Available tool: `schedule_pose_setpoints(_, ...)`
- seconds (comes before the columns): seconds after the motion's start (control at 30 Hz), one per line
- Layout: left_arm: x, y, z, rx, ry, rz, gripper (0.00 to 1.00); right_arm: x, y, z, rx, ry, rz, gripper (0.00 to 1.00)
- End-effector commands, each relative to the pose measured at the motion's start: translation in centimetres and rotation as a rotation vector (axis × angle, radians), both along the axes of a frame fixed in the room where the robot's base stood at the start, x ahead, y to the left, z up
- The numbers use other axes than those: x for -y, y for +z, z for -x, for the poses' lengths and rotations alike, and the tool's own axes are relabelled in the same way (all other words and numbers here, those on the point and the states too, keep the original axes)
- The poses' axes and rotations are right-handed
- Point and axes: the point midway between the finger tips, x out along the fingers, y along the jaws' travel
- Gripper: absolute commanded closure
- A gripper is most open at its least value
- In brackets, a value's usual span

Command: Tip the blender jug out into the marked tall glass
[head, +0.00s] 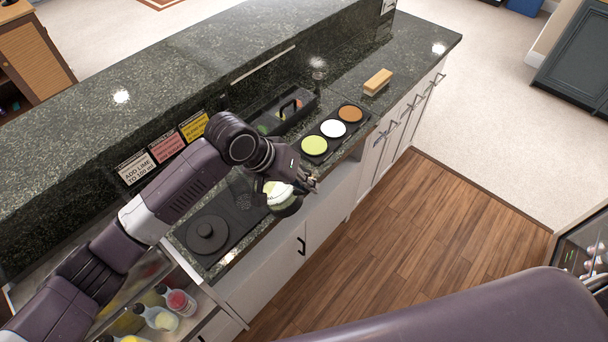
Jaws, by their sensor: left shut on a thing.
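My left gripper (308,183) reaches over the front edge of the counter and is shut on what looks like the blender jug (280,193). The jug shows pale green-white contents and a dark rounded part below. The gripper and wrist cover much of it, so its exact tilt is hard to tell. A dark round blender base (207,236) sits on the counter, left of the jug. A small clear vessel (318,68) stands further back; I cannot tell whether it is the marked tall glass. My right gripper is out of view.
A black tray (326,129) holds green, white and orange discs. Behind it is a dark caddy (272,113); a yellow sponge or brush (378,82) lies further right. Label cards (168,147) line the raised ledge. Bottles (157,317) stand low at left.

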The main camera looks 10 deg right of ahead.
Motion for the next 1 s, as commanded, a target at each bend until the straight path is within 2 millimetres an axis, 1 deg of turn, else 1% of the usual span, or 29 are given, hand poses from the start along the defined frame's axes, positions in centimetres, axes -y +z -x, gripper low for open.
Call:
schedule_pose_setpoints(0.1, 0.0, 0.8, -0.1, -0.027, 0.002, 0.047, 1.0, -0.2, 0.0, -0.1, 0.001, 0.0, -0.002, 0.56)
schedule_pose_setpoints(0.17, 0.0, 1.3, -0.2, -0.047, 0.003, 0.079, 1.0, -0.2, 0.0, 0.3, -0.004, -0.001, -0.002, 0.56)
schedule_pose_setpoints(0.33, 0.0, 2.9, -0.2, -0.118, 0.004, 0.183, 1.0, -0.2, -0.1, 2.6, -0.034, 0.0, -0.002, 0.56)
schedule_pose_setpoints(0.43, 0.0, 3.8, -0.2, -0.159, 0.007, 0.245, 1.0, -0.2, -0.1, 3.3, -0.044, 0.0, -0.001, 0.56)
schedule_pose_setpoints(0.57, 0.0, 5.0, -0.2, -0.212, 0.006, 0.325, 1.0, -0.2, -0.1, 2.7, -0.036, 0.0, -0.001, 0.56)
schedule_pose_setpoints(0.7, -0.7, 6.0, -0.7, -0.268, 0.009, 0.407, 1.0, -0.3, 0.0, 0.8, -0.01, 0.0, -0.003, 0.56)
schedule_pose_setpoints(0.8, -0.6, 6.1, -0.5, -0.269, 0.003, 0.411, 1.0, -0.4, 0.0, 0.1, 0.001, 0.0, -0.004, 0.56)
schedule_pose_setpoints(1.0, -0.6, 6.1, -0.6, -0.269, 0.004, 0.41, 1.0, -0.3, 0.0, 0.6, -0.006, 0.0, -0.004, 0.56)
